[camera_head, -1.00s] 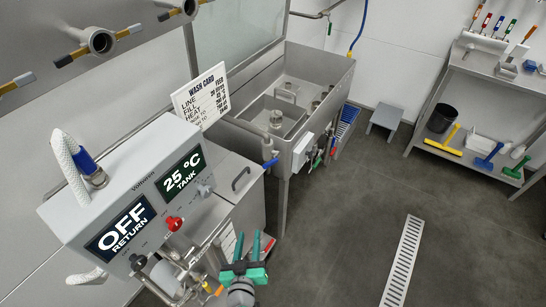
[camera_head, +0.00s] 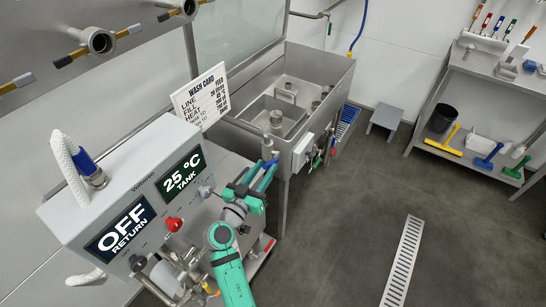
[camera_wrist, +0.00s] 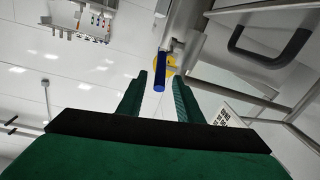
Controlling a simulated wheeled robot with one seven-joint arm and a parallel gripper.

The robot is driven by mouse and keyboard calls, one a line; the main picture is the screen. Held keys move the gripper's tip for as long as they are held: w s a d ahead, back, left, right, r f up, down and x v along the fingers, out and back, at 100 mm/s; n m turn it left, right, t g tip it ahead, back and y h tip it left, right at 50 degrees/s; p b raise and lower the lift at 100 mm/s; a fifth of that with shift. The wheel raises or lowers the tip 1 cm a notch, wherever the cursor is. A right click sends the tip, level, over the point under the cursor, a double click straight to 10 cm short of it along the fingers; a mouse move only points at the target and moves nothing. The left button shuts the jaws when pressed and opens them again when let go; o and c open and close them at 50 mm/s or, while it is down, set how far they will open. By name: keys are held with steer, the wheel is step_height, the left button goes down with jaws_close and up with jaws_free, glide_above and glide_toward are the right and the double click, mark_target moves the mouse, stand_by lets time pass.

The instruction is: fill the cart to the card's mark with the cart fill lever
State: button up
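The blue lever (camera_head: 270,163) sits on a pipe at the near left corner of the steel sink. In the wrist view a blue handle (camera_wrist: 161,66) points toward me between my fingertips, with a yellow round part behind it. My gripper (camera_head: 262,180) is open with green fingers, one on each side of the blue handle; contact cannot be told. The white wash card (camera_head: 201,96) stands behind the control box, with lines for line, fill and heat; its small figures are hard to read.
The grey control box (camera_head: 130,195) reads OFF RETURN and 25 °C TANK, with a red knob (camera_head: 173,224). The steel sink (camera_head: 335,85) stands behind. A grey step (camera_head: 386,120) and a tool shelf (camera_head: 480,70) are at right. The floor between is clear, with a drain grate (camera_head: 402,260).

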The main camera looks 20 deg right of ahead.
mark_target(270, 162)
steer(key=shift+x, duration=3.15)
jaws_close()
